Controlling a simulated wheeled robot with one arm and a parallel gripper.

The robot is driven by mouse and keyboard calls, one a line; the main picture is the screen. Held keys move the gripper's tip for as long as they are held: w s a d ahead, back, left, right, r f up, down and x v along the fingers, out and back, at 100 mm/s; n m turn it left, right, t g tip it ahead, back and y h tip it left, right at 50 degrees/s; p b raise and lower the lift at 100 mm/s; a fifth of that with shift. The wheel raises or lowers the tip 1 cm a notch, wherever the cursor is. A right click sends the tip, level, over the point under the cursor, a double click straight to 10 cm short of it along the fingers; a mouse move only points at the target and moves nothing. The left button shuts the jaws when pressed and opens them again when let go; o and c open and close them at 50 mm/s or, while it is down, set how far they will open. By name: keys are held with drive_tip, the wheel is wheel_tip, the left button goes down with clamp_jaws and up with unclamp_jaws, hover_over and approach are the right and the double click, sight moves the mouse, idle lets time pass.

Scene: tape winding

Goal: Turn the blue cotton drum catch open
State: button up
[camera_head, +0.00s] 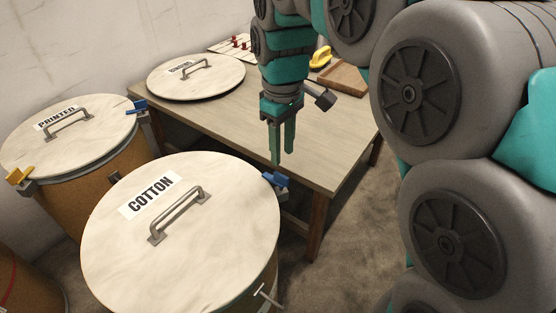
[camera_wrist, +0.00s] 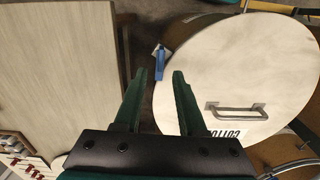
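The cotton drum's pale round lid (camera_head: 120,250) carries a COTTON label and a metal bar handle (camera_head: 178,214). The blue catch (camera_head: 276,180) sits at the lid's right rim, facing the table. The wrist view also shows the blue catch (camera_wrist: 159,62) at the lid's edge, just beyond my fingertips and in line with the gap between them. My gripper (camera_head: 282,157) points down above the table's near edge, close to the catch. In the wrist view my gripper (camera_wrist: 160,76) is open, with nothing between its fingers. I see no contact with the catch.
The table (camera_head: 300,160) holds a loose round lid (camera_head: 215,82), a yellow-handled tool (camera_head: 321,57) and a wooden board (camera_head: 343,80). The PRINTED drum (camera_head: 95,148) stands left, with blue (camera_head: 136,106) and yellow (camera_head: 18,176) catches. A metal lever (camera_head: 266,296) juts from the cotton drum's front.

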sight(282, 175)
wheel_tip(282, 175, down, 7)
drive_tip(key=shift+f, duration=0.15)
idle(0.4)
clamp_jaws()
idle(0.4)
